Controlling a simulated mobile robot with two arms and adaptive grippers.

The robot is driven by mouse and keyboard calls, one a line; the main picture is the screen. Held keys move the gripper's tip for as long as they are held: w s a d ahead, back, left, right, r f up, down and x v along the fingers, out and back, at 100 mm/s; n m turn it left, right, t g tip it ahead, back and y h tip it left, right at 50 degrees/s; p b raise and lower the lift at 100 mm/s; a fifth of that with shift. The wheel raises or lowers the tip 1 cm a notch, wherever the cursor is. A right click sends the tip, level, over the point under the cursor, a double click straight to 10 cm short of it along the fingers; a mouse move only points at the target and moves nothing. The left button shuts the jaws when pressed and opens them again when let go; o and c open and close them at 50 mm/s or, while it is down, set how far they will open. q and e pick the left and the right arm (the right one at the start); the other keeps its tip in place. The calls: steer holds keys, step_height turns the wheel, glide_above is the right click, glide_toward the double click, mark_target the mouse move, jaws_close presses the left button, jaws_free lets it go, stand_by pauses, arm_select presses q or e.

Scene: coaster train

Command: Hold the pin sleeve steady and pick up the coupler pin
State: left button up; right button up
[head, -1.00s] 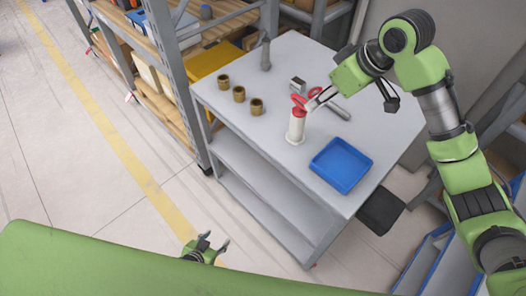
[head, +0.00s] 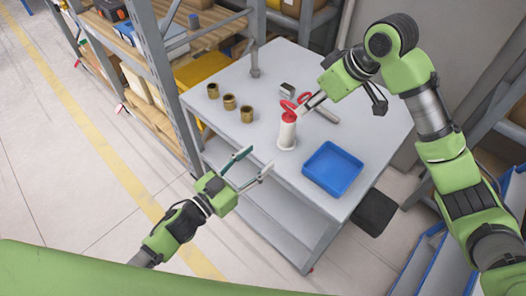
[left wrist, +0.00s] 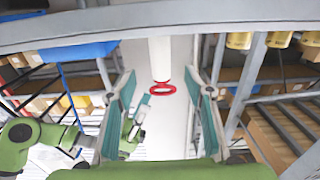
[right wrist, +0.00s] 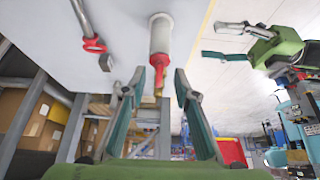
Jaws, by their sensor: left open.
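The white pin sleeve (head: 287,134) stands upright on the grey table, with a red-handled coupler pin (head: 288,116) in its top. In the left wrist view the sleeve (left wrist: 160,52) and red ring (left wrist: 162,88) lie ahead, between the fingers. My left gripper (head: 260,158) is open and empty, by the table's near left edge, short of the sleeve. My right gripper (head: 303,106) is beside the pin's top. In the right wrist view its fingers are apart, one on each side of the red handle (right wrist: 158,80); I cannot tell whether they touch it.
Another red-ringed rod (right wrist: 92,44) lies on the table behind the sleeve. A blue tray (head: 332,168) is at the right. Several brass bushings (head: 230,102) stand in a row at the left. A small grey block (head: 287,89) lies farther back. Shelving (head: 165,60) stands left of the table.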

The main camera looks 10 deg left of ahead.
mark_target(283, 137)
arm_select(q)
steer(key=x, duration=1.3)
steer(key=shift+w+d, duration=0.25)
